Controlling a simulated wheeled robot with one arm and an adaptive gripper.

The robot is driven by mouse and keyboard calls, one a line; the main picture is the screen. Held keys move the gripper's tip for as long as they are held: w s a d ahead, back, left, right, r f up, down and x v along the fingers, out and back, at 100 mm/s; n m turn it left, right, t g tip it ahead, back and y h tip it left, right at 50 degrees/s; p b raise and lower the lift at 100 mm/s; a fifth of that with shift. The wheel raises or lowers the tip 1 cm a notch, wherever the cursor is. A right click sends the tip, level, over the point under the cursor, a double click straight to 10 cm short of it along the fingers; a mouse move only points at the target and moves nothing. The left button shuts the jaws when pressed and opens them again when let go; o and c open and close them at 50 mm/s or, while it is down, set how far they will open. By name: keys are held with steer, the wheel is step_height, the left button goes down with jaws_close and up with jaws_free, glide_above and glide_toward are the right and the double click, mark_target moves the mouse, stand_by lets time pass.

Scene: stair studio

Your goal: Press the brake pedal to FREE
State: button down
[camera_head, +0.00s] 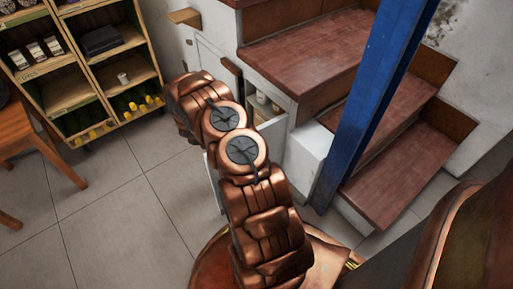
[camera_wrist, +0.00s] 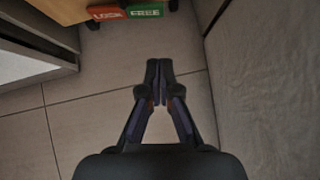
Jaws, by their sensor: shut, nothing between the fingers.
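The brake pedal shows at the top of the wrist view as two coloured tabs side by side. The red LOCK tab (camera_wrist: 107,14) is on the left and the green FREE tab (camera_wrist: 145,10) is on the right. They sit low at the bottom edge of a wooden unit. My gripper (camera_wrist: 159,70) is shut and empty. It is below the tabs in the picture and apart from them, over the floor tiles. In the head view my arm hides the gripper, and the pedal does not show.

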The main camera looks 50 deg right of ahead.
steer(key=s+d+r+b+x, duration=0.1)
steer(key=b+x, duration=0.3)
steer(key=x, duration=0.8)
steer(key=shift+d+r+b, duration=0.3)
steer(key=shift+d+r, duration=0.1)
steer(key=shift+r, duration=0.1)
steer(key=shift+s+d+n+t+b, duration=0.5)
steer(key=shift+s+d+n, duration=0.1)
steer(key=shift+s+d, duration=0.2)
steer(key=shift+w, duration=0.1)
